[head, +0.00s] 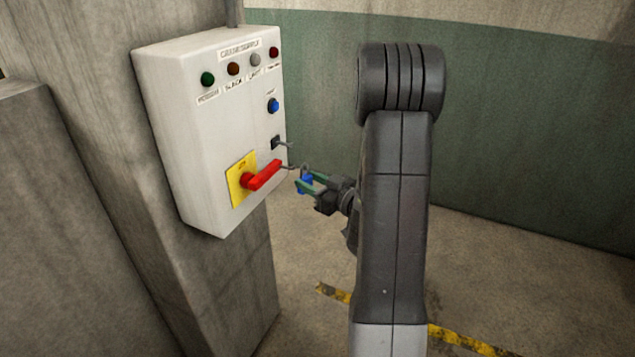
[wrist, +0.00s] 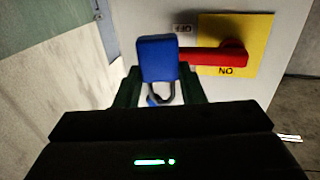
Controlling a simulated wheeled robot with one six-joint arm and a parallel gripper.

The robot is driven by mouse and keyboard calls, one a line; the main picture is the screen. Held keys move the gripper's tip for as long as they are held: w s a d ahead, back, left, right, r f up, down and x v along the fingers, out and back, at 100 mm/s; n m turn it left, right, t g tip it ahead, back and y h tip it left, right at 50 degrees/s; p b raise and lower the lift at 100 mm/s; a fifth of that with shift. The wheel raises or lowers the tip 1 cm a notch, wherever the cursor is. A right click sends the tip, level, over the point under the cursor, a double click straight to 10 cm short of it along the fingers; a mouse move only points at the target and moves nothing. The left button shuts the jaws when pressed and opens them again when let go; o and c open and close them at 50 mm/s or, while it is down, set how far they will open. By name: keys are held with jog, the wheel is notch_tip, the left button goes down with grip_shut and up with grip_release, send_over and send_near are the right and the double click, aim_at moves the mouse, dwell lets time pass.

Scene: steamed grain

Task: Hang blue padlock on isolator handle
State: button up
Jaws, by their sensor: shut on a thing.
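The blue padlock (head: 304,184) is held between my gripper's fingertips (head: 314,186), just right of the red isolator handle (head: 264,174). Its grey shackle shows above the body in the head view. In the wrist view, which appears upside down, the padlock body (wrist: 158,58) is at upper centre, its shackle below, between the dark green fingers (wrist: 160,90). The red handle (wrist: 208,57) points sideways from its hub on a yellow plate (wrist: 250,40), its free end beside the padlock body. I cannot tell whether shackle and handle touch.
The white control box (head: 195,140) is fixed to a concrete pillar (head: 95,120). A black switch (head: 276,143) with a thin metal piece sits above the handle, and a blue button (head: 273,105) higher up. Floor right of the box is open, with yellow-black tape (head: 465,341).

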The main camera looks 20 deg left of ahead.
jog(key=shift+w+a+f+b, duration=0.1)
jog(key=shift+a+f+b, duration=0.15)
jog(key=shift+a, duration=0.6)
jog(key=shift+w+a+f+b, duration=0.1)
jog(key=shift+a+f+b, duration=0.1)
jog(key=shift+a, duration=0.7)
jog(key=shift+a+f+b, duration=0.25)
jog(key=shift+a, duration=0.6)
jog(key=o, duration=1.1)
jog(key=b+v, duration=0.3)
jog(key=v, duration=1)
jog(key=shift+s+d+b, duration=0.2)
jog(key=shift+d+b, duration=0.1)
jog(key=shift+d, duration=0.05)
jog(key=shift+a, duration=0.1)
